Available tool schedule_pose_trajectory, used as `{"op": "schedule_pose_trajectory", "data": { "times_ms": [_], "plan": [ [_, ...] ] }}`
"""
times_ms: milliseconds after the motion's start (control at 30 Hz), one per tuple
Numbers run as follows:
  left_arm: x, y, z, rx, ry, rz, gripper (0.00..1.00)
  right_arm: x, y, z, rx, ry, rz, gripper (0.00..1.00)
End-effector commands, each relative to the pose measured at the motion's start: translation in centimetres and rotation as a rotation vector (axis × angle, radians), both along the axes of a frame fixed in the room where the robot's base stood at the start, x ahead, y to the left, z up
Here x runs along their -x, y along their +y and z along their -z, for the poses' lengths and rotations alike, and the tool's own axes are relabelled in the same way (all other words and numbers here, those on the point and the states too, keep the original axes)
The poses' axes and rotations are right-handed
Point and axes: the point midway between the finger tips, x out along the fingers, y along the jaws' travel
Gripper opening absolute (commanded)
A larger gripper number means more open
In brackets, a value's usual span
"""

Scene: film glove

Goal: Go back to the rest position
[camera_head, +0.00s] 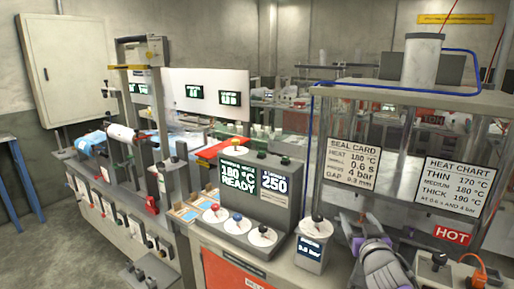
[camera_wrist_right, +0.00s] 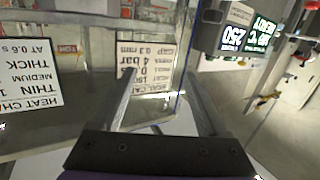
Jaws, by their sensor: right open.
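My right gripper (camera_head: 362,224) is at the lower right of the head view, with a grey and purple body, in front of the clear-walled machine. In the right wrist view the right gripper (camera_wrist_right: 162,82) shows its two fingers spread apart, with nothing between them. My left gripper is not in view.
The control box (camera_head: 254,190) reading 180 °C READY stands left of my right gripper, with a small pressure box (camera_head: 313,247) between. The seal card (camera_head: 353,160) and heat chart (camera_head: 457,188) hang behind it. A knob box (camera_head: 436,270) is at right.

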Motion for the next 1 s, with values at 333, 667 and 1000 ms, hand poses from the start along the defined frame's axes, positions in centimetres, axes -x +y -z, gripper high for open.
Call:
{"op": "schedule_pose_trajectory", "data": {
  "times_ms": [333, 667, 1000],
  "plan": [
    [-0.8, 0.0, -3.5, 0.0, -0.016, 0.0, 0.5, 20.9, 4.2, 14.4, -0.068, 0.667, 0.104, 0.76],
    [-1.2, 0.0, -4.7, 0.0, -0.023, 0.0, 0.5, 32.0, 8.9, 21.5, -0.094, 1.002, -0.057, 0.76],
    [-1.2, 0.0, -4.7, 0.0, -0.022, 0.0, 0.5, 32.5, 9.2, 21.8, -0.095, 1.019, -0.068, 0.76]
  ]
}}
